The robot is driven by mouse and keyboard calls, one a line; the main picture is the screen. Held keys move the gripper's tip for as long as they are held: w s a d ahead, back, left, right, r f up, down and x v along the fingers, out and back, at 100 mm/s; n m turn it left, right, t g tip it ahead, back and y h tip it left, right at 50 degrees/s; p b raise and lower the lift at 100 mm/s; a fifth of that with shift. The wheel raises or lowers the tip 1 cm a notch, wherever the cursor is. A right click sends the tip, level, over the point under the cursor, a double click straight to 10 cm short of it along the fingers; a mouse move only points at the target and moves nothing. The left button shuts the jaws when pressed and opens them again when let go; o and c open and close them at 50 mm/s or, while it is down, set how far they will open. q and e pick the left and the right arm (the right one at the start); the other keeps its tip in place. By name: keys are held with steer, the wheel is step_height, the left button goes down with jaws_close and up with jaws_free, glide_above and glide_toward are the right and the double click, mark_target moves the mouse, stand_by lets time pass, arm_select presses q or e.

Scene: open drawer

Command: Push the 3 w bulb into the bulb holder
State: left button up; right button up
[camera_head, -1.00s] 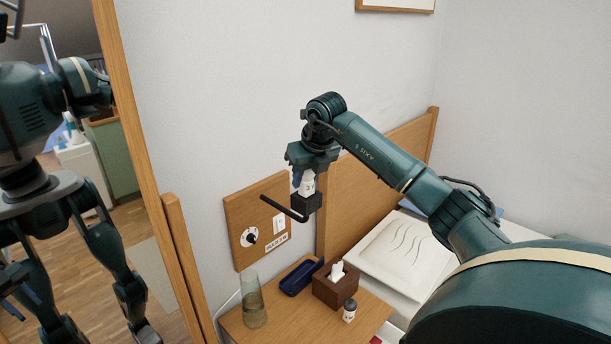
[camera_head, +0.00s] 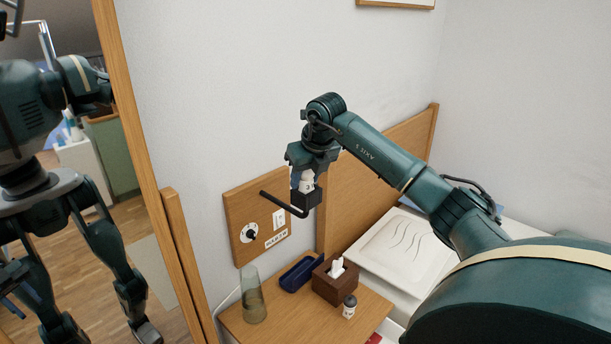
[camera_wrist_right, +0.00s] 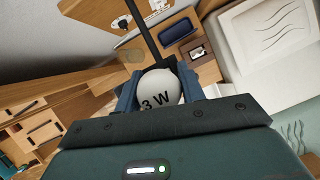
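A white bulb marked "3 W" (camera_wrist_right: 160,90) is between the blue fingers of my right gripper (camera_wrist_right: 158,88), which are shut on it. In the head view, my right gripper (camera_head: 306,172) points down and the bulb (camera_head: 306,184) shows below it. The black bulb holder (camera_head: 306,199) is directly under the bulb, at the end of a bent black rod. In the wrist view, the holder (camera_wrist_right: 164,62) is just beyond the bulb, partly hidden by it. I cannot tell how far the bulb's base is inside the holder. My left gripper is not directly visible.
A wooden wall panel (camera_head: 237,215) with a knob and switch is behind the rod. Below stands a bedside table (camera_head: 290,330) with a glass (camera_head: 253,300), dark blue tray (camera_head: 294,281), tissue box (camera_head: 328,286) and small bottle (camera_head: 349,307). A mirror at left shows my reflection.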

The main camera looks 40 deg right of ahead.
steer(key=o, duration=0.3)
steer(key=v, duration=1.3)
steer(key=shift+b, duration=0.4)
steer(key=shift+a, duration=0.1)
